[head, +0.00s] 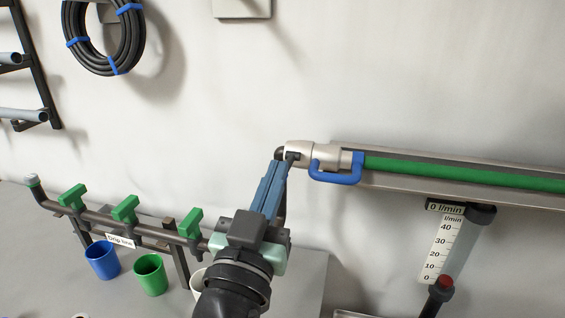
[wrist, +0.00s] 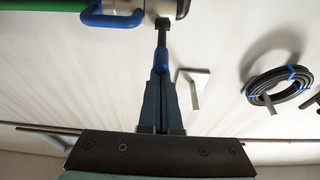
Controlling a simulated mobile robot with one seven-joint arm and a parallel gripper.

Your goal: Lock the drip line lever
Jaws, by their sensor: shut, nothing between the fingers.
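A pale metal coupling (head: 318,154) joins the left end of a green hose (head: 460,174) on the wall. A blue loop handle (head: 338,176) hangs at its right part and also shows at the top of the wrist view (wrist: 110,18). A dark lever with a blue end (wrist: 161,48) reaches from the coupling toward my fingertips. My gripper (head: 279,168) is shut and empty, with its tips at the coupling's left end. In the wrist view the fingers (wrist: 160,82) overlap the blue end; I cannot tell whether they touch it.
A manifold pipe labelled "Drip line" (head: 120,241) carries several green valve handles (head: 126,209). Blue (head: 102,261) and green (head: 150,275) cups stand below it. A flow gauge (head: 442,245) reading 0 l/min hangs right. A hose coil (head: 103,35) hangs upper left.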

